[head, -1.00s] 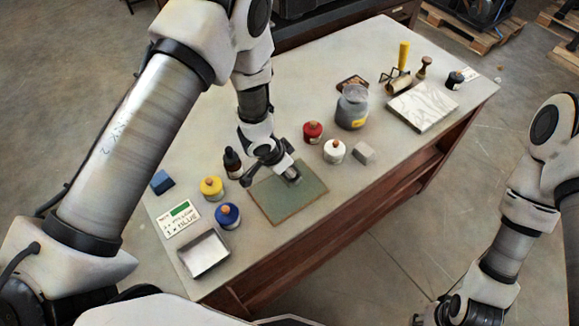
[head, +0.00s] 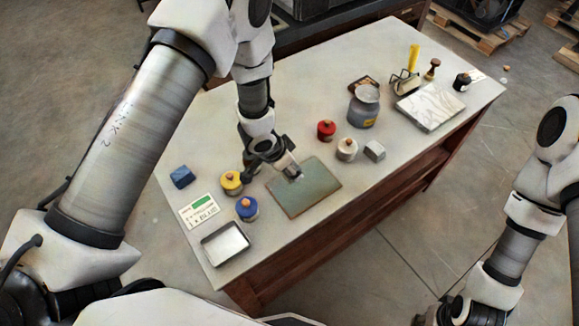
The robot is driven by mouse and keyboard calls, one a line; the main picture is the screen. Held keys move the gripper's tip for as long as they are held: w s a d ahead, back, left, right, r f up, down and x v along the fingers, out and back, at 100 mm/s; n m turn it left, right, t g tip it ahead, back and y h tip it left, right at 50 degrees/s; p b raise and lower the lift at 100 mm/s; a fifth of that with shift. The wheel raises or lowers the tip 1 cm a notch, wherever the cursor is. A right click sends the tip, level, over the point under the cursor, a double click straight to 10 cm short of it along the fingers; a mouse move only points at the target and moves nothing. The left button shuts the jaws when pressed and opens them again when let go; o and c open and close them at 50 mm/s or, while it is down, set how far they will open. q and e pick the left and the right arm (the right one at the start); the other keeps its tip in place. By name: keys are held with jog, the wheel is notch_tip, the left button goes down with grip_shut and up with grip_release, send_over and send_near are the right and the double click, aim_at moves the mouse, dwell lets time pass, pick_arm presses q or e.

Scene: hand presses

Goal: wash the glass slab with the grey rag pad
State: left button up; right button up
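The glass slab (head: 318,196) is a flat grey-green plate lying on the table near its front edge. My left gripper (head: 291,170) points down over the slab's back-left part. A small grey piece shows at its fingertips; I cannot tell whether this is the pad or part of the fingers. A light grey block (head: 374,150), possibly the grey rag pad, sits on the table to the right of the white jar (head: 347,148). My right gripper (head: 440,312) is at the bottom edge, away from the table and partly cut off.
Yellow (head: 231,182) and blue (head: 246,208) jars, a card (head: 199,210), a metal tray (head: 224,244) and a blue block (head: 182,177) stand left of the slab. A red jar (head: 326,130), large grey jar (head: 363,107) and marble slab (head: 430,106) stand to the right.

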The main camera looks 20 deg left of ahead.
pick_arm(q)
notch_tip(320, 180, up, 3)
jog(key=shift+s+a+r+p, duration=0.1)
jog(key=shift+s+p, duration=0.05)
jog(key=shift+p, duration=0.85)
jog(key=shift+r+p, duration=0.45)
jog(key=shift+p, duration=0.05)
jog(key=shift+f, duration=0.1)
